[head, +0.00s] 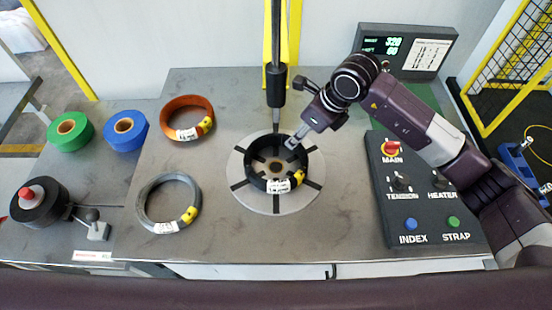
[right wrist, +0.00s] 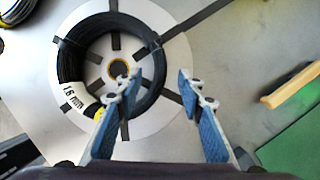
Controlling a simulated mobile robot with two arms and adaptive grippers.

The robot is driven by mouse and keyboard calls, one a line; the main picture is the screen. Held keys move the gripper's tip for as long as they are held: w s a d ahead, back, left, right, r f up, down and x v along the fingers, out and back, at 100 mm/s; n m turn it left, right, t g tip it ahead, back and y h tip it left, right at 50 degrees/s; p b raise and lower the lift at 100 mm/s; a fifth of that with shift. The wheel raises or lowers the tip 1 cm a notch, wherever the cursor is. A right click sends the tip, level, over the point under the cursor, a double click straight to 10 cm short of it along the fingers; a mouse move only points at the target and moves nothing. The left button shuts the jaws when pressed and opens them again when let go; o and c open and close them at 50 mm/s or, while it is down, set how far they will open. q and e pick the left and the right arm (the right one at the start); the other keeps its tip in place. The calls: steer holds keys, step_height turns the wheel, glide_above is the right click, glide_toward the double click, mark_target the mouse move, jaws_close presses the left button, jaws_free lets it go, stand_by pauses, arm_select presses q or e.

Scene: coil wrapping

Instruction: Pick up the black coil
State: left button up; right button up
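The black coil (head: 257,182) lies flat on the round light-grey turntable (head: 305,195) with dark spokes. It carries a white label and a yellow patch at its front. In the right wrist view the coil (right wrist: 69,62) fills the upper left. My right gripper (head: 293,143) is at the coil's back right edge. Its blue-padded fingers (right wrist: 158,82) are apart, one over the ring's inside and one outside, with the coil's band between them in the picture. Whether they touch it cannot be told. My left gripper is out of view.
An orange coil (head: 184,108) and a grey coil (head: 147,196) lie left of the turntable. Green (head: 53,131) and blue (head: 125,123) tape rolls sit farther left. A vertical post (head: 276,85) stands behind the turntable. A control panel (head: 426,200) is on the right.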

steer(key=p+x, duration=0.1)
steer(key=x, duration=0.3)
steer(key=shift+f, duration=0.1)
steer(key=shift+c, duration=0.6)
jaws_close()
steer(key=shift+w+a, duration=0.1)
